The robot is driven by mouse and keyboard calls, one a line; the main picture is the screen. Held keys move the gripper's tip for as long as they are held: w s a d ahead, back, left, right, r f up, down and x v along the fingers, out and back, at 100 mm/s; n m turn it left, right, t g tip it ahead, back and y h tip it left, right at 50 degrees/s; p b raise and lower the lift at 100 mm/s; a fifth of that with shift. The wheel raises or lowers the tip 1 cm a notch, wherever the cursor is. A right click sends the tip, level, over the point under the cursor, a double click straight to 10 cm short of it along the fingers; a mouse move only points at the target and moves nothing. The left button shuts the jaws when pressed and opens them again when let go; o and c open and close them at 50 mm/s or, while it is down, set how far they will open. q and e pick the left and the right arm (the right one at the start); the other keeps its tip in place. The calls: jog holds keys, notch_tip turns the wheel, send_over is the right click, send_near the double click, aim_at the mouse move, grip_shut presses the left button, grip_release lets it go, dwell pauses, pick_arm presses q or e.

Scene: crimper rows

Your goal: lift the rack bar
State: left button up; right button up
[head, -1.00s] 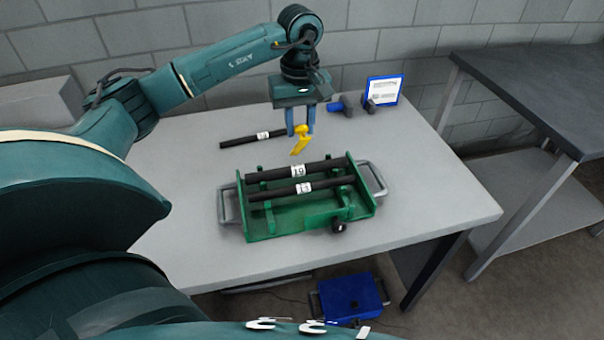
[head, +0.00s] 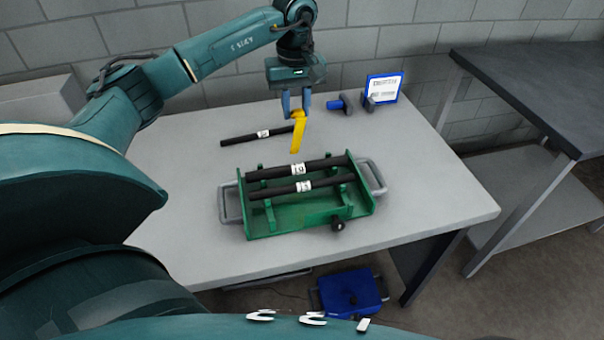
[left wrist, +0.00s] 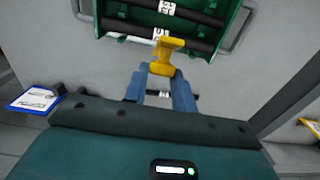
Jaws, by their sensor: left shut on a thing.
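My left gripper (head: 297,106) is shut on a yellow piece (head: 298,136), which hangs below the fingers, above the table behind the green rack (head: 290,222). The piece also shows between the blue fingers in the left wrist view (left wrist: 166,54). Two black bars with white labels lie across the rack: a rear bar (head: 325,163) and a front bar (head: 330,183). A third labelled black bar (head: 240,140) lies on the table behind the rack, partly hidden by the yellow piece. I cannot tell which is the rack bar. My right gripper is out of view.
The rack has grey side handles (head: 374,175) and a dark knob (head: 338,224) at its front. A blue-and-black tool (head: 340,104) and a blue-framed sign (head: 384,88) stand at the back. A blue case (head: 350,293) is below the table (head: 430,195). The table's right part is clear.

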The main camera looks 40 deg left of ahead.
pick_arm(q)
jog(key=shift+w+a, duration=1.5)
jog(key=shift+a, duration=0.25)
jog(key=shift+c, duration=0.2)
jog(key=shift+w+a+p, duration=0.25)
jog(key=shift+p, duration=0.05)
grip_shut()
jog(key=shift+w+a, duration=1.3)
jog(key=shift+a, duration=0.25)
jog(key=shift+o, duration=1.2)
grip_release()
